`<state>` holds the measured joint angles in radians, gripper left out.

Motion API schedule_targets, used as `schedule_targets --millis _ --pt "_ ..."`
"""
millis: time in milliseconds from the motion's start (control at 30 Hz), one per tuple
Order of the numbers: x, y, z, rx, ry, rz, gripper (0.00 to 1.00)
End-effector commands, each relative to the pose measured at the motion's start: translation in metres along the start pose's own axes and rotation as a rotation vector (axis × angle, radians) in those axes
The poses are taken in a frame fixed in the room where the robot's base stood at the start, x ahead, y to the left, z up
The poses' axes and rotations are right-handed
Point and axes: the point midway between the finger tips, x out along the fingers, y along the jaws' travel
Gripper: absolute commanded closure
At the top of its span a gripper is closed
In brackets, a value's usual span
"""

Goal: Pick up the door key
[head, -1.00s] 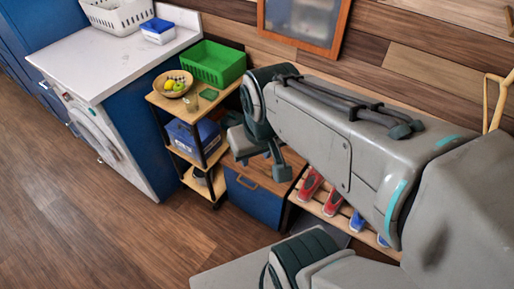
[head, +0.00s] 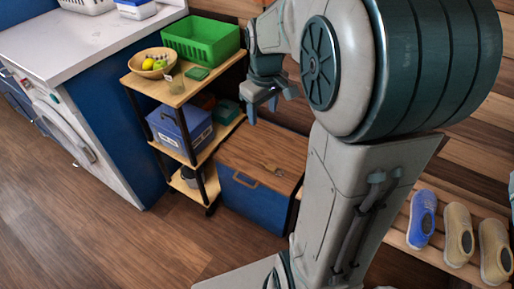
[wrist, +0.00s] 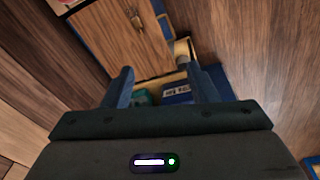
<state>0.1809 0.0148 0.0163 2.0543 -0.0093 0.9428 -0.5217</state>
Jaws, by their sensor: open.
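A small brass-coloured object that looks like the door key (head: 272,169) lies flat on the wooden top of a low blue cabinet (head: 252,202). It also shows small near the top of the wrist view (wrist: 137,19). My gripper (head: 264,112) is open and empty, raised above and behind the cabinet, beside the shelf cart. In the wrist view my two fingers (wrist: 161,84) are spread apart, with a blue labelled box and a green box seen beyond them. The key is outside the gap between the fingers.
A shelf cart (head: 173,95) left of the cabinet holds a fruit bowl (head: 154,64), a glass, a green basket (head: 202,39) and a blue box (head: 181,133). Shoes (head: 458,235) stand on a slatted rack at right. Open floor lies in front.

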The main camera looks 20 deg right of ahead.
Motion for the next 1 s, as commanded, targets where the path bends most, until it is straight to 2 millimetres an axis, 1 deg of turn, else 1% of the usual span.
schedule_targets --millis 33,167,200,400,500,600,733,867,1000 --pt "0.039 0.009 -0.004 -0.020 -0.014 -0.007 0.47" --pt "0.097 0.032 -0.018 -0.088 -0.039 -0.022 0.47" --pt "0.115 0.040 -0.021 -0.109 -0.046 -0.027 0.47" --pt "0.205 0.075 -0.034 -0.206 -0.076 -0.056 0.47" --pt "0.239 0.088 -0.038 -0.246 -0.086 -0.069 0.47" --pt "0.263 0.099 -0.039 -0.274 -0.092 -0.078 0.47" --pt "0.279 0.105 -0.041 -0.296 -0.096 -0.085 0.47" --pt "0.296 0.106 -0.039 -0.302 -0.098 -0.089 0.47" --pt "0.325 0.103 -0.036 -0.302 -0.100 -0.090 0.47"
